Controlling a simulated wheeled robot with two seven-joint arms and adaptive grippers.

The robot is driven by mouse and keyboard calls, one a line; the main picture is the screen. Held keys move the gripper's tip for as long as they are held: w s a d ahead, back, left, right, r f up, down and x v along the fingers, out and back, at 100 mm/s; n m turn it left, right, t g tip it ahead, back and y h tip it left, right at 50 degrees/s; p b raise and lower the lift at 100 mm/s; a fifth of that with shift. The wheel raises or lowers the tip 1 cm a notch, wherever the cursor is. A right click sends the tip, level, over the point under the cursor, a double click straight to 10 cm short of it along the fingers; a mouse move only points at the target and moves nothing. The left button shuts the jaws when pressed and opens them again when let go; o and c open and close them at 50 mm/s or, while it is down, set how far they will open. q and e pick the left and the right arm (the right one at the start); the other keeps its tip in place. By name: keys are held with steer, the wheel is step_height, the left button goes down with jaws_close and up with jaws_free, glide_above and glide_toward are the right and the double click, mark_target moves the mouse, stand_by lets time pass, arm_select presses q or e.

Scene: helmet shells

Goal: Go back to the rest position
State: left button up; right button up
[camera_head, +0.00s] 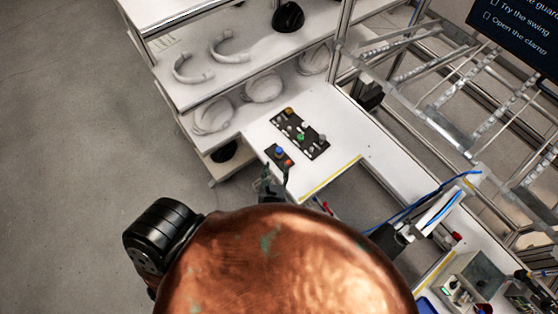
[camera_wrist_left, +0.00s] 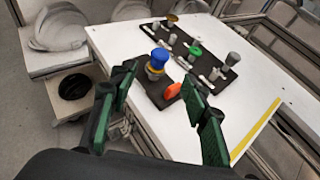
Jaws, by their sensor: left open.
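My left gripper (camera_head: 273,188) is at the near edge of the white worktop in the head view, just in front of a small dark control box (camera_head: 279,156). In the left wrist view my left gripper (camera_wrist_left: 158,100) has its green-padded fingers spread apart, with nothing held between them. The control box, with a blue knob (camera_wrist_left: 159,56) and an orange-red button (camera_wrist_left: 172,91), shows beyond and between the fingers. I cannot tell whether a finger touches the box. My right gripper is not in view.
A black panel (camera_head: 311,147) with a green knob lies behind the box. White helmet shells (camera_head: 212,117) fill the shelf at left. A metal frame (camera_head: 440,90) stands at right. A large copper-coloured surface (camera_head: 285,265) hides the bottom middle. Open floor (camera_head: 70,130) lies left.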

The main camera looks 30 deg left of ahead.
arm_select(q)
steer(key=s+a+n+g+y, duration=0.1)
steer(key=s+a+n+g, duration=0.5)
steer(key=a+n, duration=0.8)
steer(key=s+d+r+n+g+h, duration=0.2)
steer(key=s+d+n+h, duration=0.4)
steer(key=s+n, duration=0.8)
step_height(320, 180, down, 36)
steer(key=w+d+n+g+b, duration=0.1)
steer(key=w+n+g+b, duration=0.1)
steer(key=b, duration=0.4)
steer(key=s+f+g+b, duration=0.1)
steer(key=s+f+b, duration=0.5)
steer(key=s+f, duration=1.4)
step_height(320, 180, down, 4)
steer(key=shift+s+d+f, duration=0.1)
steer(key=shift+s+d, duration=0.1)
steer(key=shift+d, duration=0.05)
